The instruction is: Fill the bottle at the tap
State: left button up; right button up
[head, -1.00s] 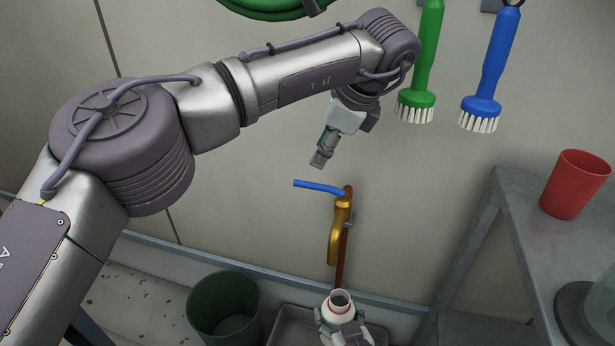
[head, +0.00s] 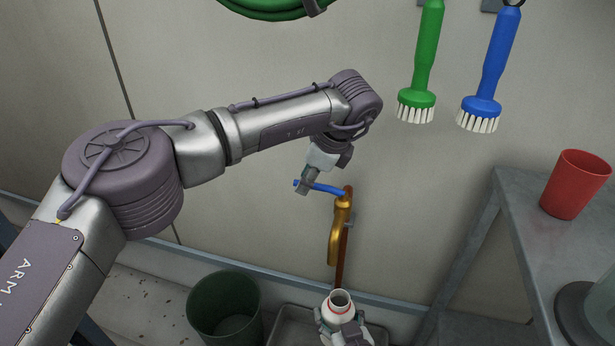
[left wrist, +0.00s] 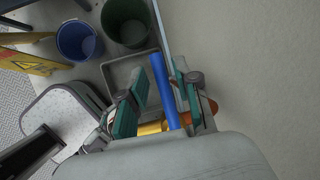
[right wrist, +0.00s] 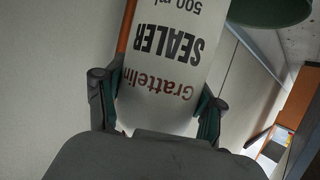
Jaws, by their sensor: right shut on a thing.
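The brass tap (head: 338,228) stands on a copper pipe at the wall, with a blue lever (head: 325,188) pointing left. My left gripper (head: 302,187) is at the lever's free end. In the left wrist view its fingers (left wrist: 160,96) stand open on both sides of the blue lever (left wrist: 163,80), with gaps visible. The white bottle (head: 341,310) is upright with its open mouth up, below the tap spout. My right gripper (head: 343,335) is shut on it. The right wrist view shows the bottle's "SEALER" label (right wrist: 165,50) between the fingers (right wrist: 155,105). No water shows.
A grey tray (head: 286,325) lies under the bottle, with a dark green bucket (head: 224,307) to its left. A grey table (head: 520,205) with a red cup (head: 575,184) stands right. Green (head: 424,65) and blue (head: 491,65) brushes hang on the wall.

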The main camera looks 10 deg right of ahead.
pick_arm(q)
grip_shut()
jog(key=shift+s, duration=0.1)
jog(key=shift+s+d+n+g+y, duration=0.1)
jog(key=shift+s+n+g+y, duration=0.15)
jog(key=shift+s+n+g, duration=0.95)
jog(key=shift+s+d+n+g+y, duration=0.1)
jog(key=shift+s+n+y, duration=0.45)
jog(key=shift+n, duration=1.4)
jog(key=shift+s+d+n+g, duration=0.1)
jog(key=shift+s+n+g, duration=0.5)
jog(key=shift+s+n, duration=0.75)
jog(key=shift+w+n, duration=0.15)
jog(key=shift+n, duration=0.15)
jog(key=shift+o, duration=1.5)
grip_release()
